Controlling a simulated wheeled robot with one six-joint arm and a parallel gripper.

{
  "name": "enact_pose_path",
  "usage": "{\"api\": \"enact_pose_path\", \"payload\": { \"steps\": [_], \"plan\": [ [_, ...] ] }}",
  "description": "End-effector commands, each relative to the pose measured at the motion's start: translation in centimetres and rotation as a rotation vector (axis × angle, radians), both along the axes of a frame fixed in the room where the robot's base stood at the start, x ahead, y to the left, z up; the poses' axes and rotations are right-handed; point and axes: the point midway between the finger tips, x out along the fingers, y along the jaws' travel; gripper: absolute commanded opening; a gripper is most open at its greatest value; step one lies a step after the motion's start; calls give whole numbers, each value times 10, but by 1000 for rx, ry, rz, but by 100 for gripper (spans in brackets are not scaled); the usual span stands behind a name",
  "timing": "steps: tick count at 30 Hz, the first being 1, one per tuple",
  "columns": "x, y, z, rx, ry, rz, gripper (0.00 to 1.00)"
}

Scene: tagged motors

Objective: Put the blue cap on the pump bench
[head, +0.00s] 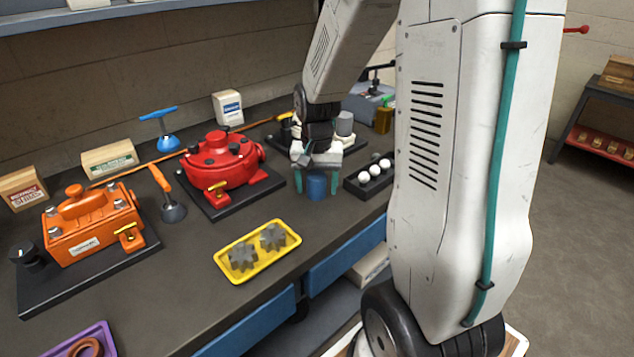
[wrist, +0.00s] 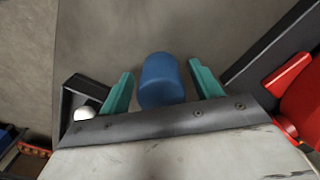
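The blue cap (head: 316,187) is a small plain cylinder at the right part of the dark-topped bench (head: 190,275). My gripper (head: 316,184) is above this spot, with its teal fingers pointing down on either side of the cap. In the wrist view the cap (wrist: 161,80) sits between the two fingers (wrist: 160,75), with a gap on each side, so the gripper is open and not closed on it. The cap appears to stand on the bench top; its underside is hidden.
The red pump (head: 222,165) on a black base is left of the cap. A black tray of white balls (head: 374,171) is close on the right. A yellow tray with grey gears (head: 257,265) is in front. An orange pump (head: 95,222) stands farther left.

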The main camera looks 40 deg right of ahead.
Motion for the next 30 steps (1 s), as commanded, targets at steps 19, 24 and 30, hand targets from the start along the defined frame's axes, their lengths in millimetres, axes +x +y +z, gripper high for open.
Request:
{"api": "enact_pose_path", "payload": {
  "steps": [19,24,30],
  "plan": [
    [0,-1,83,-2,-5,-1,64],
    [0,-1,110,-1,-3,-1,64],
    [-4,5,127,-2,-5,18,64]
  ]
}}
